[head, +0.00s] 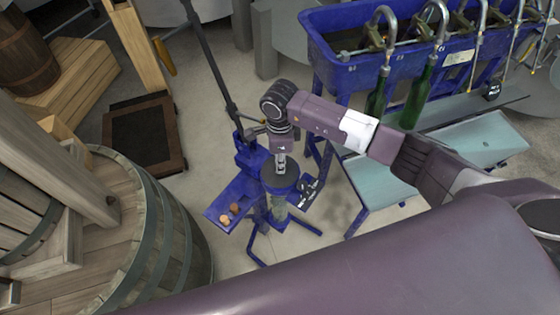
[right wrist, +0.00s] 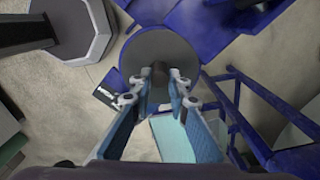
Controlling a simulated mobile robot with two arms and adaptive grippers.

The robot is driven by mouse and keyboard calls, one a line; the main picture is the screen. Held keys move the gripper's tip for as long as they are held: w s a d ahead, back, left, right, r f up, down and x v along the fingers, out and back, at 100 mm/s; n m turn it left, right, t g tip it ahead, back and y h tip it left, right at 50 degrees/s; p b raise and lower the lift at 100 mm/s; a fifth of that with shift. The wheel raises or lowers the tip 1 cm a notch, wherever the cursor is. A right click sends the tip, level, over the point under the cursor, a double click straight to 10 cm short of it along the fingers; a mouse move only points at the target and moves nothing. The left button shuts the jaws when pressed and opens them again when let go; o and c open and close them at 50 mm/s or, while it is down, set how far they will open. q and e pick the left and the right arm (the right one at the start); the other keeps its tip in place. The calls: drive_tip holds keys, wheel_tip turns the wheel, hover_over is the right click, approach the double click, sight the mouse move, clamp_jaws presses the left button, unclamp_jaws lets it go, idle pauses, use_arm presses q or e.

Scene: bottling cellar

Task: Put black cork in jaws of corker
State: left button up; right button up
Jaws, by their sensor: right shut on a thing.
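The blue corker (head: 248,158) stands on the floor in the middle of the head view, with a long dark lever rising from it. Its round dark grey top (head: 268,178) also shows in the right wrist view (right wrist: 138,52). My right gripper (head: 281,168) points down over this top. In the right wrist view its fingertips (right wrist: 160,90) close on a small dark piece, which looks like the black cork (right wrist: 160,72). The piece is over the disc's middle; I cannot tell whether it touches. The corker's jaws are not clearly visible. My left gripper is out of view.
A blue tray on the corker holds several corks (head: 230,212). A large wooden barrel (head: 170,235) stands at the left.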

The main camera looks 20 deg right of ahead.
drive_tip(key=shift+f, duration=0.2)
drive_tip(key=o, duration=0.8)
drive_tip(key=shift+c, duration=0.2)
drive_tip(key=shift+r, duration=0.1)
wheel_tip(320, 180, up, 12)
idle(0.5)
